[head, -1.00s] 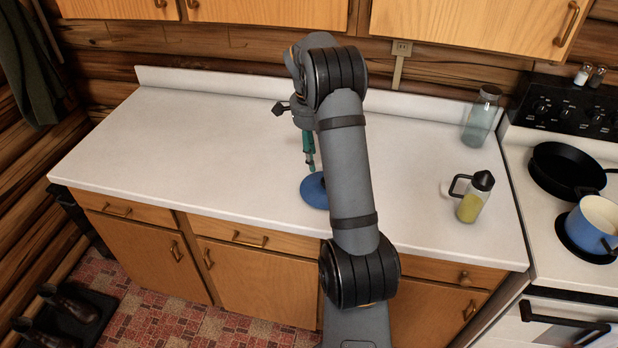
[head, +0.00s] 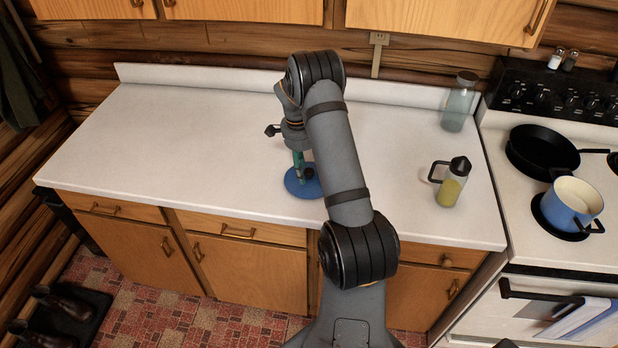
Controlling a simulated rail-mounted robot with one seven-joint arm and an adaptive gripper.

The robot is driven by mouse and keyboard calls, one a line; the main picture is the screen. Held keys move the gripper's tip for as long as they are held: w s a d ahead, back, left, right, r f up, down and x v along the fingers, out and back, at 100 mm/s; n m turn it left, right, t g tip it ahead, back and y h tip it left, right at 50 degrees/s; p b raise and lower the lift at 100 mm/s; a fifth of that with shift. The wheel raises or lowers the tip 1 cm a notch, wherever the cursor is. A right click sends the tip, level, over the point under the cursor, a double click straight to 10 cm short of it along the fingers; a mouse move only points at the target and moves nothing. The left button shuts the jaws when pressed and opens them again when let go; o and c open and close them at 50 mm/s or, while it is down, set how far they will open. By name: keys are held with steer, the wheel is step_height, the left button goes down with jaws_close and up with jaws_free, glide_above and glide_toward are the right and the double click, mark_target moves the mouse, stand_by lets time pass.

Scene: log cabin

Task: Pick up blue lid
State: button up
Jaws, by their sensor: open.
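The blue lid (head: 294,187) lies flat on the white countertop (head: 190,150), near its front edge and left of my arm. It is a round disc with a dark knob in its middle; my arm hides part of its right side. My gripper (head: 303,172), with green fingers, points down over the lid at its knob. The fingers are small and partly hidden here, so I cannot tell whether they touch the knob. The gripper is open.
A bottle with yellow liquid and a black handle (head: 451,184) stands right of my arm. A clear glass jar (head: 458,104) is at the back right. The stove holds a black skillet (head: 541,150) and a blue pot (head: 572,207). The counter's left half is clear.

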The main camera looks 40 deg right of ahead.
steer(key=shift+c, duration=0.7)
jaws_close()
